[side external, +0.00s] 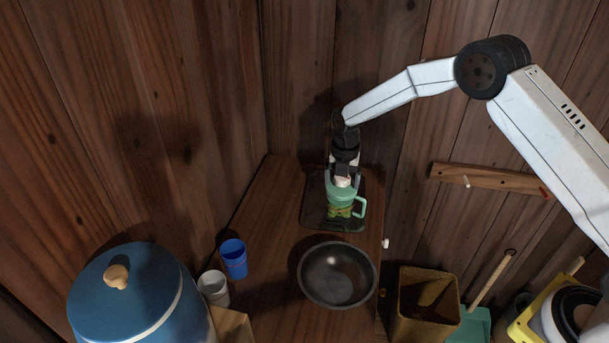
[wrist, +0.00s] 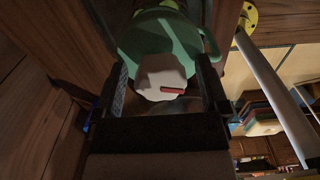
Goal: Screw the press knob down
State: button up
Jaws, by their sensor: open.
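The press (side external: 342,195) is a green jug-like vessel with a side handle and yellow-green contents. It stands upright on a dark tray (side external: 311,212) on the wooden counter. Its white knob (side external: 342,182) sits on top. In the wrist view the knob (wrist: 158,76) carries a red mark, above the green lid (wrist: 150,38). My gripper (side external: 343,174) points down over the press from above. In the wrist view my gripper's fingers (wrist: 163,70) are open, one on each side of the knob, with gaps visible. How far the knob is screwed in cannot be told.
A dark bowl (side external: 338,275) stands in front of the press. A blue cup (side external: 233,259), a grey cup (side external: 213,288) and a large blue lidded pot (side external: 135,300) are at the left. A brown bin (side external: 425,305) is at the right. Wooden walls stand close behind.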

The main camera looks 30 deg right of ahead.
jog(key=c, duration=0.9)
jog(key=shift+s+f, duration=0.1)
jog(key=shift+f, duration=0.2)
